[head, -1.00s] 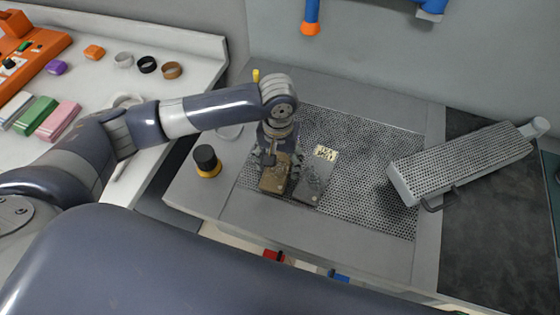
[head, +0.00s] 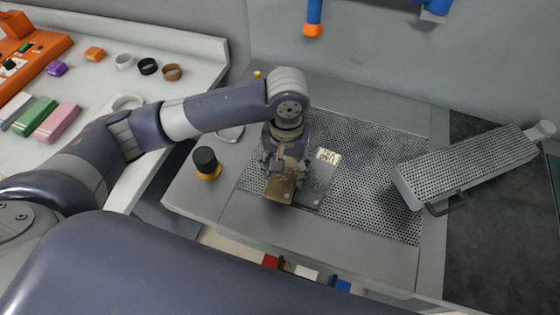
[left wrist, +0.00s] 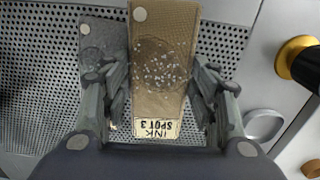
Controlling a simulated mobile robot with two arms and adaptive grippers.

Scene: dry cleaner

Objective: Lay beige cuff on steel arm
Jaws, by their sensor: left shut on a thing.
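The beige cuff (head: 280,189) is a flat tan piece with a dark speckled patch and an "INK SPOT 3" label, seen close up in the left wrist view (left wrist: 161,64). My left gripper (head: 283,165) points down, shut on its two long sides; the fingers also show in the left wrist view (left wrist: 161,92). I cannot tell whether the cuff is clear of the surface. A grey cuff (head: 316,187) lies beside it. The steel arm (head: 465,165) is a perforated, slanted board at the right, with nothing on it. My right gripper is out of view.
The perforated board top (head: 375,185) is clear between the grey cuff and the steel arm. A black-topped knob with a yellow base (head: 206,161) stands left of the gripper. A dark handle (head: 446,204) juts from the steel arm's near side.

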